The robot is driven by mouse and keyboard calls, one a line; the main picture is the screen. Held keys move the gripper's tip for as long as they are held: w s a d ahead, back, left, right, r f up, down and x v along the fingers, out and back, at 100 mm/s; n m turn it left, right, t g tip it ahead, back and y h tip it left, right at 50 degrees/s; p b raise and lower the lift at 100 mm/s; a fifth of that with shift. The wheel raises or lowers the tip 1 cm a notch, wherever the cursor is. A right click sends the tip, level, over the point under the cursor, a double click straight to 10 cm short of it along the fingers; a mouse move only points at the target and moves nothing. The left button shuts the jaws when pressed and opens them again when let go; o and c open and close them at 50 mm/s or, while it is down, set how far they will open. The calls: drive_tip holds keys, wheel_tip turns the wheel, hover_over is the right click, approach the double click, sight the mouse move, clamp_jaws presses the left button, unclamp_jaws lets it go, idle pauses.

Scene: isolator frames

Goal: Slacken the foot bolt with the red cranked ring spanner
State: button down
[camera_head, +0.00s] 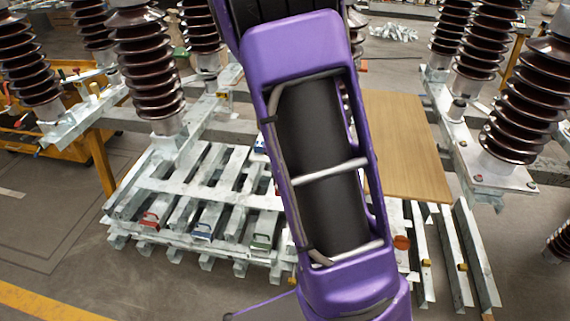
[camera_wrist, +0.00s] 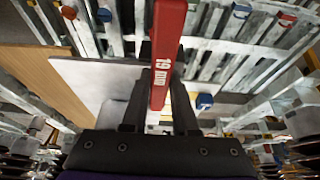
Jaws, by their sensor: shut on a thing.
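The red spanner (camera_wrist: 168,45) stands out from my gripper (camera_wrist: 158,118) in the wrist view, a flat red bar with a white 19 and smaller lettering. My two dark fingers are shut on it, one on each side. Its ring end is out of sight, so I cannot tell whether it touches anything. In the head view my purple arm covers the middle, and neither my gripper nor the spanner shows. Isolator feet show there, such as the right base plate (camera_head: 488,178) with small bolt heads. I cannot tell which is the foot bolt.
Ribbed brown isolators (camera_head: 150,65) stand left and right on pale steel frames. Slatted metal racks (camera_head: 190,195) carry red, blue and green pieces. A wooden board (camera_head: 405,145) lies right of my arm. An orange trolley (camera_head: 75,150) is at left. Floor is open at the front left.

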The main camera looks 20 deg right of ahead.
drive_tip(key=shift+f+b, duration=0.55)
drive_tip(key=shift+f, duration=0.2)
drive_tip(key=shift+s+d+f+n+b, duration=0.15)
drive_tip(key=shift+d+f+n+b, duration=0.15)
drive_tip(key=shift+b, duration=0.5)
drive_tip(key=d+n+y+b, duration=0.1)
drive_tip(key=d+n+b, duration=0.1)
drive_tip(key=d+n, duration=0.1)
drive_tip(key=d+n+y+b, duration=0.2)
drive_tip(key=d+n+b, duration=0.1)
drive_tip(key=n, duration=0.1)
drive_tip(key=d+n+y+b, duration=0.1)
drive_tip(key=d+n+b, duration=0.1)
drive_tip(key=d+n, duration=0.2)
drive_tip(key=shift+s+r+n+y, duration=0.2)
drive_tip(key=shift+r+n+y, duration=0.1)
